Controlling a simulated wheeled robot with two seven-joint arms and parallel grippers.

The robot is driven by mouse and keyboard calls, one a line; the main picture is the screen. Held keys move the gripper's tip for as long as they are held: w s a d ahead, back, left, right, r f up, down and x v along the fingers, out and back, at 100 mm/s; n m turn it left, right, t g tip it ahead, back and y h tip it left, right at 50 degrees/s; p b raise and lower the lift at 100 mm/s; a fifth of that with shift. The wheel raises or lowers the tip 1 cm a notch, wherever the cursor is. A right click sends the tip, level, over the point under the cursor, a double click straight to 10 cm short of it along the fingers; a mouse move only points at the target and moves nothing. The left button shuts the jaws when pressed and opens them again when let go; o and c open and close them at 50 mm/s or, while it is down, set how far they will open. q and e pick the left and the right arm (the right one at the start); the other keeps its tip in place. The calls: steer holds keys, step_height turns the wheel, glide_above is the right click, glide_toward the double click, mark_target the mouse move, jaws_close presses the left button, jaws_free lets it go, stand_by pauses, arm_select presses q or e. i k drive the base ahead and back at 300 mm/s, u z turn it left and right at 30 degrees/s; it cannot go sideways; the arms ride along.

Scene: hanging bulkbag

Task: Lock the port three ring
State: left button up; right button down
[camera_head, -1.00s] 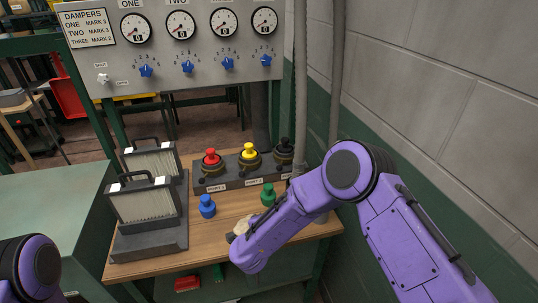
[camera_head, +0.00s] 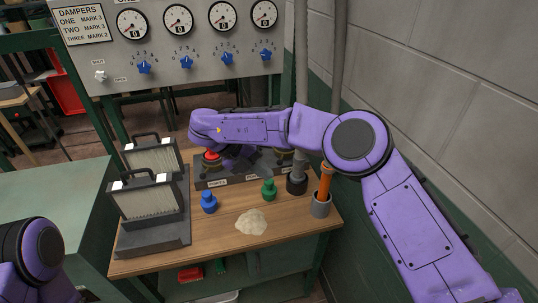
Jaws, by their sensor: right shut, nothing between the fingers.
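A dark port block (camera_head: 207,184) lies at the back of the table, with a row of ports. The red-topped port (camera_head: 211,156) shows at its left end. The right-end port (camera_head: 288,158), which I take as port three, is mostly hidden behind my right forearm, so its ring's state cannot be made out. My right gripper (camera_head: 262,164) is a dark shape below the forearm, over the middle to right part of the block. It is shut and empty; whether it touches a ring cannot be told. My left arm shows only at the lower left; its gripper is out of frame.
A blue plug (camera_head: 208,203), a green plug (camera_head: 269,190) and a crumpled beige cloth-like heap (camera_head: 251,222) are on the wooden table. An orange-handled tool (camera_head: 325,180) stands in a grey cup (camera_head: 320,207). Filter panels (camera_head: 147,200) stand left. A gauge panel (camera_head: 190,60) is behind.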

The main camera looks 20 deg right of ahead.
mark_target(280, 163)
steer(key=i, duration=0.9)
